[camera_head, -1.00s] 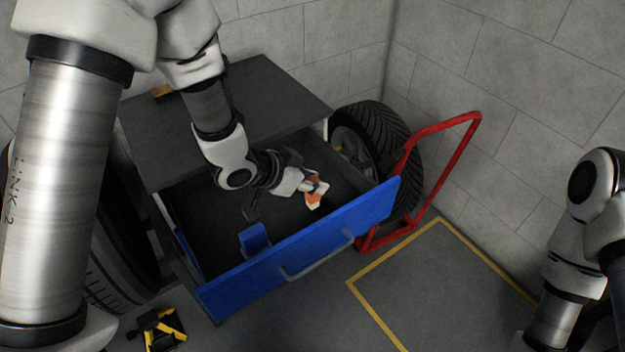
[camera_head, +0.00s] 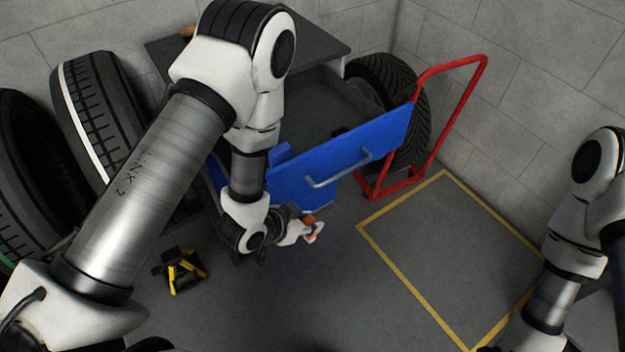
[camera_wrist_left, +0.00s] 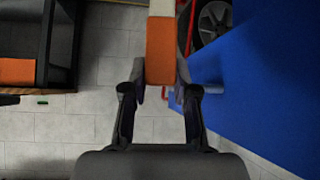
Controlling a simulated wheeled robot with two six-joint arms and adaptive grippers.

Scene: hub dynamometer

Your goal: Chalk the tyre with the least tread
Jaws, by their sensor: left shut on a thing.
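My left gripper (camera_head: 299,229) is shut on an orange and white chalk stick (camera_head: 314,232), held in the air in front of the blue drawer front (camera_head: 340,160). The orange end of the chalk stick (camera_wrist_left: 160,52) shows between the fingers (camera_wrist_left: 160,90) in the left wrist view. At the left stand a tyre with a white line on its tread (camera_head: 95,110) and a darker tyre (camera_head: 30,165), partly cut off. A third tyre (camera_head: 415,100), with dense tread, stands on the red hand truck (camera_head: 478,85). My right gripper is out of view.
The drawer is open below the dark cabinet top (camera_head: 325,45); a blue object (camera_head: 280,152) is inside. A black and yellow item (camera_head: 182,270) lies on the floor. Yellow tape (camera_head: 400,275) marks a clear floor area at the right.

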